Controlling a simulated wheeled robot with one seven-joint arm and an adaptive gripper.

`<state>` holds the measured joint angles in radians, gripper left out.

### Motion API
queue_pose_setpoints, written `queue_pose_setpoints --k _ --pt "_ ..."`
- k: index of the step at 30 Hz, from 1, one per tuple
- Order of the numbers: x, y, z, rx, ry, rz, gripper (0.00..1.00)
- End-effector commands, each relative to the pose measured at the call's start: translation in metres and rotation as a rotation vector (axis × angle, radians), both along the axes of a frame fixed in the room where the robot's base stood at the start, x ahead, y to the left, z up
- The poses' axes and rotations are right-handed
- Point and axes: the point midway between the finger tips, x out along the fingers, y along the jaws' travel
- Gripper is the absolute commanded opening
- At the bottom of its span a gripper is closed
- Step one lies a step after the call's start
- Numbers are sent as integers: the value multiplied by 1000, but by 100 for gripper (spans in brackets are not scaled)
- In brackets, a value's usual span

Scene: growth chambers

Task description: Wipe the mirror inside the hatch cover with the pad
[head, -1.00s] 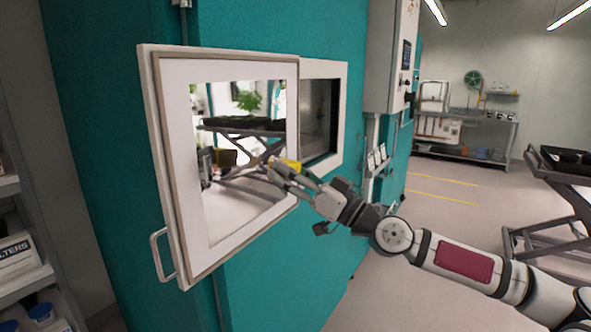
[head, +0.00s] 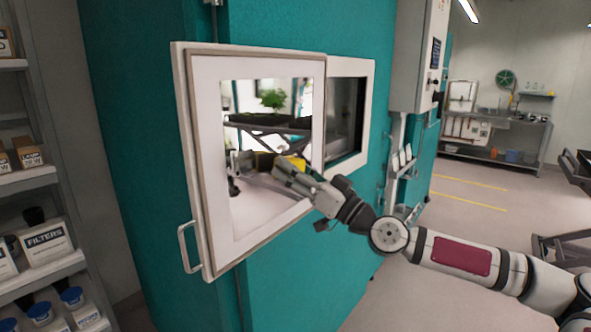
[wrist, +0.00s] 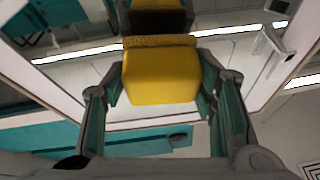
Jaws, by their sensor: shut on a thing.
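The hatch cover (head: 205,150) stands open, a white framed panel. The mirror (head: 250,205) fills its inner side and reflects a plant and a dark cart. My gripper (head: 290,172) is shut on the yellow pad (head: 293,161) in front of the mirror's right part, at about mid height. The pad's reflection (head: 264,161) shows just left of it. In the wrist view, the pad (wrist: 160,78) sits between the fingers of my gripper (wrist: 162,92). Its far textured edge is at or very close to its reflection; I cannot tell if it touches the glass.
The hatch opening (head: 345,118) is in the teal chamber wall (head: 135,150), right of the cover. A handle (head: 186,248) sticks out at the cover's lower left. Shelves with boxes (head: 48,243) stand at far left. The floor at right (head: 450,230) is mostly clear.

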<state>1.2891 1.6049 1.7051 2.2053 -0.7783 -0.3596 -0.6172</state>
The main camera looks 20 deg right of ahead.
Motion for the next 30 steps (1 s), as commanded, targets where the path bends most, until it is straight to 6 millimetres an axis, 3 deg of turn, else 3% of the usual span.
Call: queue_pose_setpoints --k 30 --pt "11 8 0 0 0 0 17"
